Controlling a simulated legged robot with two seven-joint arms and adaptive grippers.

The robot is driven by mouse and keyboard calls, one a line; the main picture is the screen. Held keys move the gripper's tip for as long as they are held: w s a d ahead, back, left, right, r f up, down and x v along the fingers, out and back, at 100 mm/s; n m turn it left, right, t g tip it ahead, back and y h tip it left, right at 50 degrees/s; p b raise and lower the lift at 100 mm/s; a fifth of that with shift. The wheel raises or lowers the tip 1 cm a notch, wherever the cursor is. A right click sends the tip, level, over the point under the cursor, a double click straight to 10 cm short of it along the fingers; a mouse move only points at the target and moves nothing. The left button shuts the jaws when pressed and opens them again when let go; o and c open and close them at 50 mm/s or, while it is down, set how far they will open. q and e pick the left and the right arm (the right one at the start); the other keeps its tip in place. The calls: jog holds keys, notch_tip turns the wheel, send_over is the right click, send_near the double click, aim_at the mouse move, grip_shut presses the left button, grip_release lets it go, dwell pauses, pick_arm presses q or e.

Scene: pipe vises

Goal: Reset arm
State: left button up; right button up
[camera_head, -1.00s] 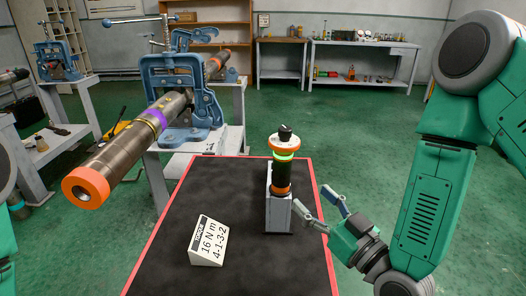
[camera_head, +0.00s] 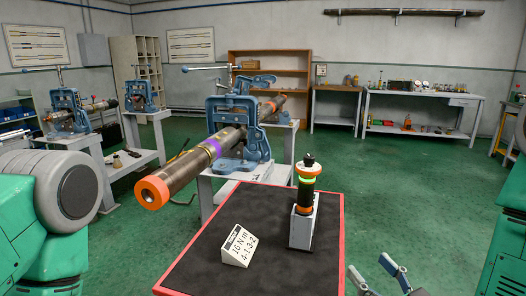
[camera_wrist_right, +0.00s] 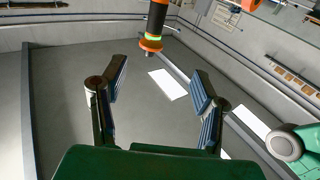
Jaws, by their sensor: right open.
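My right gripper (camera_head: 370,268) shows at the bottom edge of the head view, to the right of the red-edged table. Its two fingers are spread, with nothing between them. In the right wrist view, both fingers (camera_wrist_right: 158,76) stand wide apart and empty. A black tool with orange and green bands (camera_head: 306,186) stands upright in a grey holder (camera_head: 303,228) on the table, apart from my gripper. It also shows in the wrist view (camera_wrist_right: 154,28), beyond the fingertips. My left arm shows at the left edge of the head view; its gripper is out of sight.
A dark table with a red edge (camera_head: 342,232) carries a sign reading 16 Nm, 4-1-3-2 (camera_head: 238,245). Behind it, a blue vise (camera_head: 238,125) holds a long pipe with an orange end (camera_head: 152,193) that juts forward. Green floor lies open at the right.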

jog(key=s+d+f+g+h, duration=0.1)
jog(key=s+f+g, duration=0.2)
jog(key=f, duration=0.4)
jog(key=s+f+m+g+h, duration=0.1)
jog(key=s+f+g, duration=0.2)
jog(key=f, duration=0.3)
jog(key=s+d+f+g+h, duration=0.1)
jog(key=s+f+g, duration=0.2)
jog(key=f, duration=0.4)
jog(key=s+d+f+m+g+h, duration=0.1)
jog(key=s+d+f+g, duration=0.1)
jog(key=s+f+g, duration=0.2)
jog(key=s+d+f+m+g+h, duration=0.1)
jog(key=s+d+f+g+h, duration=0.1)
jog(key=s, duration=0.9)
notch_tip(320, 180, down, 2)
jog(key=shift+s+d+m+g+h, duration=0.3)
jog(key=shift+d+g, duration=0.5)
jog(key=shift+g, duration=0.3)
